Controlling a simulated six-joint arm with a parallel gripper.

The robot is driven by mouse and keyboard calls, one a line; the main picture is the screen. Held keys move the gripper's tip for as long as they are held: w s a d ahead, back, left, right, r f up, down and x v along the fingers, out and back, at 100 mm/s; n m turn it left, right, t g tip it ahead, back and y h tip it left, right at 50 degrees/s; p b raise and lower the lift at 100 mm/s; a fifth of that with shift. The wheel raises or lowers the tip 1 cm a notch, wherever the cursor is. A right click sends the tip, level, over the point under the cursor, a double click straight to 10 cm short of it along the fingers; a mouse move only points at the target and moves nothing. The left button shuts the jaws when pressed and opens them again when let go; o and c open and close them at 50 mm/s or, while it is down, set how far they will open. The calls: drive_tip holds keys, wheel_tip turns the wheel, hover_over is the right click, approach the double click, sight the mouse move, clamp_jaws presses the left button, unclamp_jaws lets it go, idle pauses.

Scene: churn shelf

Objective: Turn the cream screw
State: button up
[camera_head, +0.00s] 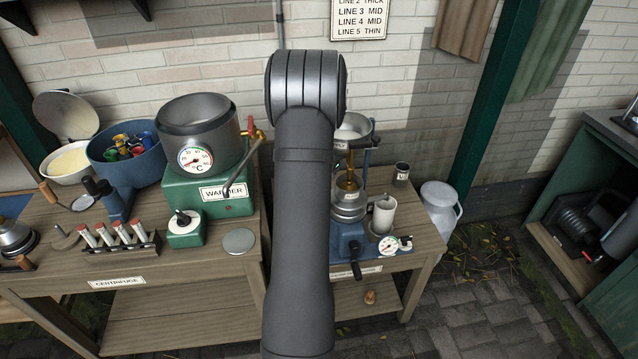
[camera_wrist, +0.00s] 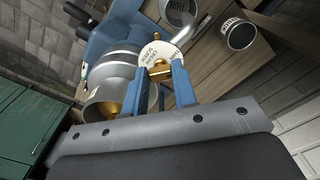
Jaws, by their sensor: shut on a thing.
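In the wrist view my gripper (camera_wrist: 161,75) has its two blue fingers shut on the small brass cream screw (camera_wrist: 160,69), one finger on each side. A round white label plate (camera_wrist: 152,50) reading "cream screw" sits right behind it. The screw is on the shiny metal separator bowl (camera_wrist: 108,80), which lies to the left of the fingers.
A white cup (camera_head: 383,214), a dial gauge (camera_head: 388,245) and a dark tin (camera_head: 401,173) stand close to the separator's right. A milk can (camera_head: 440,203) stands beyond the table. The green warmer (camera_head: 207,194) and a rack of tubes (camera_head: 118,237) are on the left table.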

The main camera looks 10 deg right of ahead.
drive_tip(key=o, duration=1)
wheel_tip(320, 180, up, 17)
drive_tip(key=shift+r, duration=0.2)
wheel_tip(320, 180, down, 18)
drive_tip(key=shift+r, duration=0.25)
idle(0.5)
